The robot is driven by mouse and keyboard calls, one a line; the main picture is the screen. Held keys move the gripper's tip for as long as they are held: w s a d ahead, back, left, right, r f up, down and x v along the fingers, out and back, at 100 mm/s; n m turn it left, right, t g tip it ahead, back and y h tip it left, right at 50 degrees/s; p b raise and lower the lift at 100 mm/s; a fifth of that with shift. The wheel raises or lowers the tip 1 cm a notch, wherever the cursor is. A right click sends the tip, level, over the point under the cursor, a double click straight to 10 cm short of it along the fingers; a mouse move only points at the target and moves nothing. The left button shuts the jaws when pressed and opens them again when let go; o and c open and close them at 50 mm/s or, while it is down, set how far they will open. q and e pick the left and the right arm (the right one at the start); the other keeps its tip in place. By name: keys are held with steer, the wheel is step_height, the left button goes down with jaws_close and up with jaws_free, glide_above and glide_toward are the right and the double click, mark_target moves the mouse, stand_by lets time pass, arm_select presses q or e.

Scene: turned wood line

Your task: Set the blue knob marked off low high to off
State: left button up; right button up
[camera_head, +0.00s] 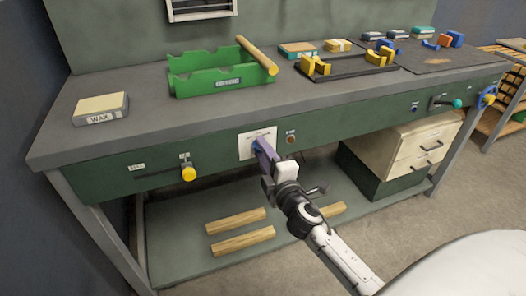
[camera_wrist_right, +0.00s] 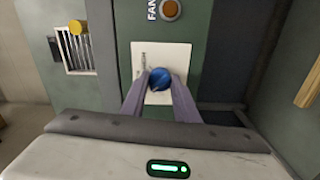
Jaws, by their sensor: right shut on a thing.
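The blue knob (camera_wrist_right: 160,78) sits on a white label plate (camera_wrist_right: 142,56) on the green front panel of the bench. My right gripper (camera_wrist_right: 160,88) is shut on the knob, one finger on each side of it. In the head view my right gripper (camera_head: 262,150) reaches the plate (camera_head: 252,139) and covers most of the knob. The plate's words are too small to read, and I cannot tell which way the knob points. My left gripper is not in view.
A brown button (camera_head: 291,139) marked FAN is beside the plate. A yellow knob (camera_head: 188,173) is left on the panel; a teal-ended lever (camera_head: 456,103) and a blue wheel (camera_head: 488,97) are right. A green tray (camera_head: 200,86) and a WAX block (camera_head: 101,108) rest on the bench top.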

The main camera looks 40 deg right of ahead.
stand_by(0.4)
steer(key=o, duration=1.1)
steer(key=shift+c, duration=0.2)
steer(key=shift+s, duration=0.1)
steer(key=v, duration=1)
steer(key=shift+b, duration=0.35)
steer(key=shift+s, duration=0.1)
